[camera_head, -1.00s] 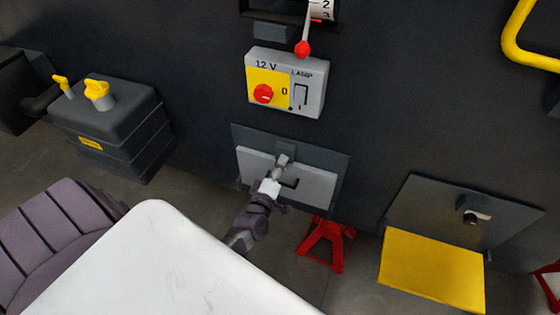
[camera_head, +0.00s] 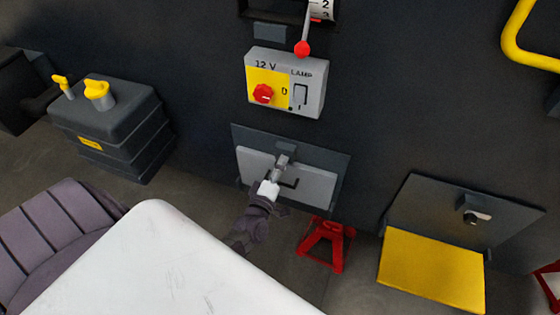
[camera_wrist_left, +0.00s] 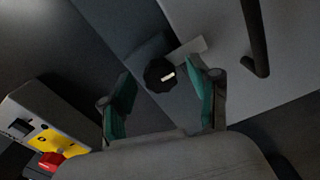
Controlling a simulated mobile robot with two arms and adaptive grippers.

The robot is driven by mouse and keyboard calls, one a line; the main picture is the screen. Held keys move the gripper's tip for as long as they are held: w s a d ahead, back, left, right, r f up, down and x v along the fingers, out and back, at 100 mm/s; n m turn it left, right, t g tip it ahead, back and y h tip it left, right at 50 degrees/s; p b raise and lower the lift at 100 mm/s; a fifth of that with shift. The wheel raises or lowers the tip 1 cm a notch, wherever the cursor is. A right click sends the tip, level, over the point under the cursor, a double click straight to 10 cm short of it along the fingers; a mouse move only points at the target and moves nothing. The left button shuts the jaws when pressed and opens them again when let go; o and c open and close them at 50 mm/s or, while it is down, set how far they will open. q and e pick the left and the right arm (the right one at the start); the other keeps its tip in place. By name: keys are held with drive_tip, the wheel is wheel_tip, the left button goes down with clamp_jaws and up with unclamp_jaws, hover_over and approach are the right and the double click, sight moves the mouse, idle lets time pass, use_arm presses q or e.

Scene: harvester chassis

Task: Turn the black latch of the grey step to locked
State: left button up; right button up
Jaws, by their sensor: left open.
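The grey step (camera_head: 315,186) is a light grey panel lying up against a dark backing plate, with a dark bar handle on its face. In the left wrist view its panel (camera_wrist_left: 285,80) is at the right. The black latch (camera_wrist_left: 160,74) is a round dark knob with a short white mark, on a dark block at the panel's edge. In the head view my gripper hides the knob. My left gripper (camera_head: 281,163) is at the step's upper edge. In the wrist view its green-padded fingers (camera_wrist_left: 160,70) are open, one each side of the knob, with gaps visible.
A 12 V switch box (camera_head: 286,82) with a red knob sits above the step. A yellow step (camera_head: 432,270) is folded down at right, with its own dark knob (camera_head: 470,217). A red stand (camera_head: 326,244) is below. A dark tank (camera_head: 112,125) stands left.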

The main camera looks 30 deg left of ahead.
use_arm(q)
drive_tip(key=v, duration=1.1)
drive_tip(key=shift+s, duration=0.15)
drive_tip(key=shift+f, duration=0.1)
drive_tip(key=s+d+f+m+g+h, duration=0.2)
drive_tip(key=s+f+m, duration=0.15)
drive_tip(key=f, duration=0.45)
drive_tip(key=s+d+f+m+g+h, duration=0.1)
drive_tip(key=s+d+f+m+g, duration=0.25)
drive_tip(key=f, duration=0.45)
drive_tip(key=s+d+f+m+g+h, duration=0.1)
drive_tip(key=s+f+m+g+h, duration=0.2)
drive_tip(key=f, duration=0.5)
drive_tip(key=s+f+m+g, duration=0.4)
drive_tip(key=s+f, duration=0.3)
drive_tip(key=s, duration=0.4)
drive_tip(key=s+f+m+g+y, duration=0.1)
drive_tip(key=s+f+m+g, duration=0.3)
drive_tip(key=s, duration=0.7)
wheel_tip(320, 180, down, 3)
drive_tip(key=shift+s+a+r+m+y, duration=0.15)
drive_tip(key=shift+a+m+y, duration=0.2)
drive_tip(key=shift+m, duration=0.75)
